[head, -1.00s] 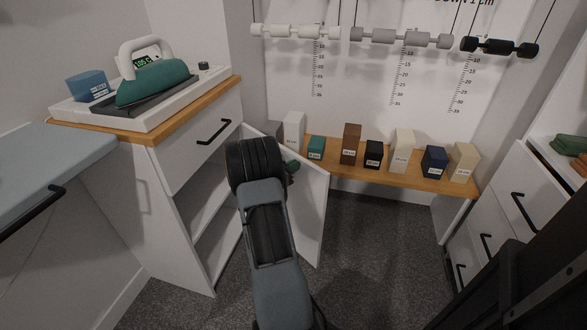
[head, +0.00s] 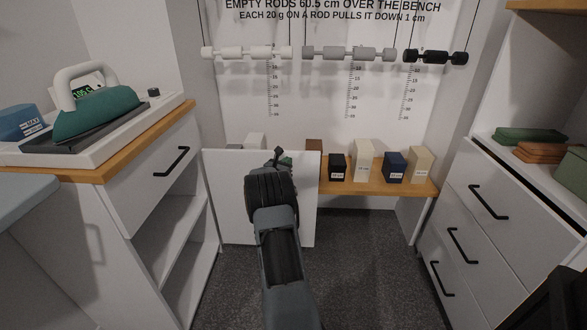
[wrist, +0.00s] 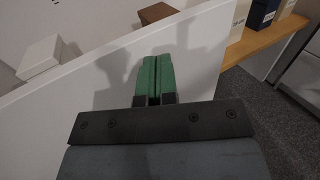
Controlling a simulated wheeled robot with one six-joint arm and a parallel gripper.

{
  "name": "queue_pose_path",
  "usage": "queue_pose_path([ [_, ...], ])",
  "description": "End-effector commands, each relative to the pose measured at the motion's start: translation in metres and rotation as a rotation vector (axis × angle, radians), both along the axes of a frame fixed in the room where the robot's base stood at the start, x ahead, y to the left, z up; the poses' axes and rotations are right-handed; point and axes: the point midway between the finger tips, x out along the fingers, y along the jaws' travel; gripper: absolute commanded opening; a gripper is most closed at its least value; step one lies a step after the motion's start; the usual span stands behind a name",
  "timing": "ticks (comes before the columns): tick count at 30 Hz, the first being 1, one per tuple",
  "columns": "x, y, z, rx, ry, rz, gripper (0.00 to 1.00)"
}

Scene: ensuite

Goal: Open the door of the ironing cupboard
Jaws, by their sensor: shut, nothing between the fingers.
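The ironing cupboard (head: 118,215) is the white unit at left with a wood top. Its white door (head: 229,190) stands wide open, swung out from the cupboard's far side across the front of the bench. The open shelves (head: 181,228) inside show and look empty. My gripper (head: 280,158) is at the door's upper part, in front of its face. In the wrist view the green fingers (wrist: 155,78) are shut together with nothing between them, over the white door panel (wrist: 200,60). I cannot tell whether they touch it. The door's handle is not visible.
A wood bench (head: 340,187) with several labelled blocks stands behind the door, below hanging rods (head: 350,54). White drawers (head: 470,225) are at right. Grey carpet (head: 365,255) between is clear.

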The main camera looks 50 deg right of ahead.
Motion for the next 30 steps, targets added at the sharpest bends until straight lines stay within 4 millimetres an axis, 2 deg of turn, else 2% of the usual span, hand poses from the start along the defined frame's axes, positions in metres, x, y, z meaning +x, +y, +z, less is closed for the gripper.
queue_pose_path([
  [17,-0.001,0.003,0.0,0.0,0.0,0.005,0.0],
  [23,-0.012,0.028,0.0,-0.001,0.001,0.012,0.0],
  [30,-0.043,0.061,0.003,0.001,0.002,0.007,0.0],
])
